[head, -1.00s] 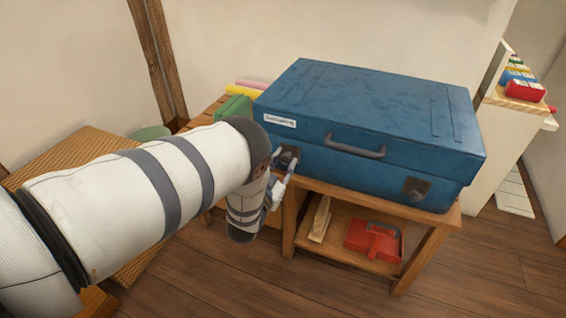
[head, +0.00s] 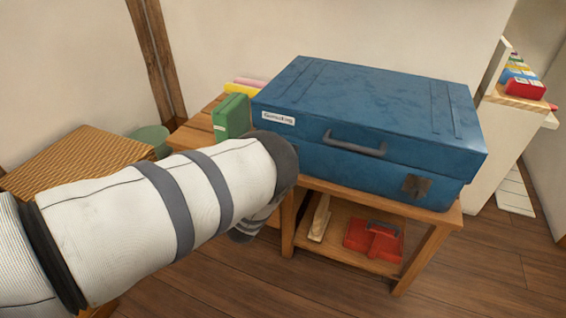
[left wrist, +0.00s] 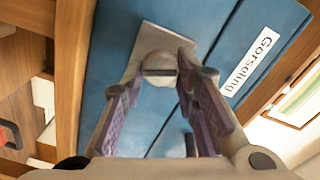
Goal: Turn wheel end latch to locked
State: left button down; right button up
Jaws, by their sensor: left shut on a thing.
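A blue case (head: 380,105) with a front handle (head: 355,143) and a white name label (head: 279,118) lies on a low wooden stand. At its right end is a dark latch (head: 416,186). In the left wrist view, a latch with a round slotted knob (left wrist: 160,70) sits on a pale square plate across the case's seam, near the label. My left gripper (left wrist: 158,80) is shut on this knob, one finger on each side. In the head view my forearm hides the left gripper and this latch. My right gripper is not in view.
A green box (head: 231,117) stands left of the case. A woven-topped table (head: 75,160) is at the left. Wooden floor at the right front is clear.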

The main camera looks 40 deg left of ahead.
pick_arm(q)
jog(key=shift+f+m+b, duration=0.1)
jog(key=shift+m+b, duration=0.45)
jog(key=shift+m, duration=1.65)
jog(key=c, duration=1.3)
grip_release()
jog(key=shift+s, duration=0.15)
jog(key=v, duration=1.1)
jog(key=shift+s, duration=0.4)
